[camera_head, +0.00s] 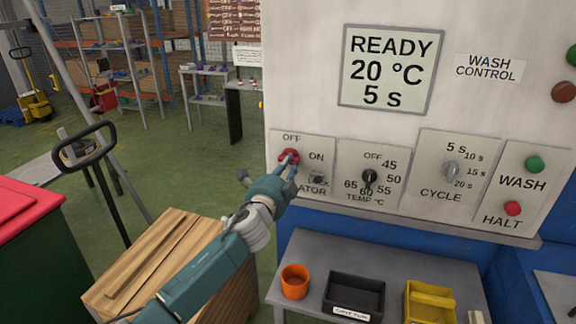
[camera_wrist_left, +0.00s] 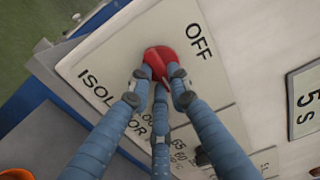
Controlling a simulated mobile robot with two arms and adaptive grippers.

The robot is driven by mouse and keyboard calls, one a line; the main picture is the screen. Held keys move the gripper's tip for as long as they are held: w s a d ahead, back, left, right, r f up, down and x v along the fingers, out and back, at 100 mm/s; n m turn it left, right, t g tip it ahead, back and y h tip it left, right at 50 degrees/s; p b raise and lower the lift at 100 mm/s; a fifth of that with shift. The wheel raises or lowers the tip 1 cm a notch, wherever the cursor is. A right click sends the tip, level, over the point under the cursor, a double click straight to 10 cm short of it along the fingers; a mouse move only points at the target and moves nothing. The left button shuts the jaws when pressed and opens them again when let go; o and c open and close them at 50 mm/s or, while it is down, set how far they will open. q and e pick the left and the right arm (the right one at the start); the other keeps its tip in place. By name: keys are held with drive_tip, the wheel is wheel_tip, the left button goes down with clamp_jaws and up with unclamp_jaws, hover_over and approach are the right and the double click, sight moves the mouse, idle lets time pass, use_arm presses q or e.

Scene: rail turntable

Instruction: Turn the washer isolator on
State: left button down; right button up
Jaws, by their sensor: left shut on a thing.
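The washer isolator is a red rotary knob (camera_head: 289,154) on a pale plate marked OFF and ON, at the left end of the control panel. My left gripper (camera_head: 286,164) reaches it from below and is shut on the knob. In the left wrist view, the blue fingers (camera_wrist_left: 158,82) close around the red knob (camera_wrist_left: 160,56), beside the word OFF. The fingers hide part of the knob and some of the lettering, so I cannot tell exactly which way it points. My right gripper is not in view.
Right of the isolator are the temperature knob (camera_head: 369,178), the cycle knob (camera_head: 450,170), and the green wash (camera_head: 534,163) and red halt (camera_head: 513,208) buttons. The display (camera_head: 390,69) reads READY, 20 °C, 5 s. Below stands a grey table (camera_head: 318,251) with an orange cup (camera_head: 295,281) and bins.

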use_arm(q)
drive_tip(key=shift+f, duration=0.1)
idle(0.3)
drive_tip(key=c, duration=1.6)
unclamp_jaws()
drive_tip(key=v, duration=1.2)
